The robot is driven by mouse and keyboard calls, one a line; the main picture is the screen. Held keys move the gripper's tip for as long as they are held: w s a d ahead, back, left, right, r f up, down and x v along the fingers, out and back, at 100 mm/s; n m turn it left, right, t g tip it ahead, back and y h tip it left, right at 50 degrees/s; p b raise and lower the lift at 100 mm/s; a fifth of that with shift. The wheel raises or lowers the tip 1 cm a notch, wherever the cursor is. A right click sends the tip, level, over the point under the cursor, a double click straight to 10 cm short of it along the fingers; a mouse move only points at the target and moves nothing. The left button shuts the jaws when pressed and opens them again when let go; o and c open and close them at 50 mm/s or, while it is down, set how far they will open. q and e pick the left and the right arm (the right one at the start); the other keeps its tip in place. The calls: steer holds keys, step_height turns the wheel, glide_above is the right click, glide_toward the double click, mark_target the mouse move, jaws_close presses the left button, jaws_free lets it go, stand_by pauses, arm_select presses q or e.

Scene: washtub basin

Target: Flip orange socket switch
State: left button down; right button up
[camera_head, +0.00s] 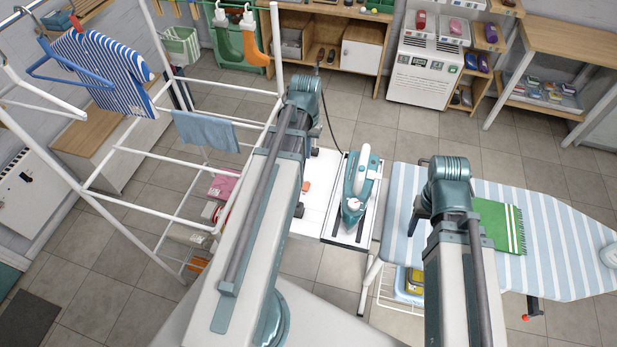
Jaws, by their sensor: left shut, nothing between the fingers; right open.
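A small orange socket switch (306,187) shows on the white board (321,180) left of the iron, just right of my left arm. My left arm reaches forward across the picture and hides part of the board. A small dark piece beside the arm, which looks like the tip of my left gripper (299,210), is a little nearer to me than the switch; I cannot tell whether it touches anything. My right arm is over the ironing board. The dark part at its left, seemingly my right gripper (414,214), is mostly hidden and holds nothing visible.
A teal iron (357,190) stands on its rest right of the switch, with a black cord running behind. The striped ironing board (548,235) with a green cloth (497,224) is at the right. A white drying rack (150,152) stands close to my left arm.

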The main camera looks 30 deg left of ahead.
mark_target(306, 184)
arm_select(q)
steer(key=shift+f, duration=0.1)
arm_select(e)
steer(key=shift+f, duration=0.1)
arm_select(q)
step_height(306, 184, down, 14)
steer(key=b, duration=1.4)
arm_select(e)
step_height(306, 184, down, 14)
steer(key=shift+r, duration=0.1)
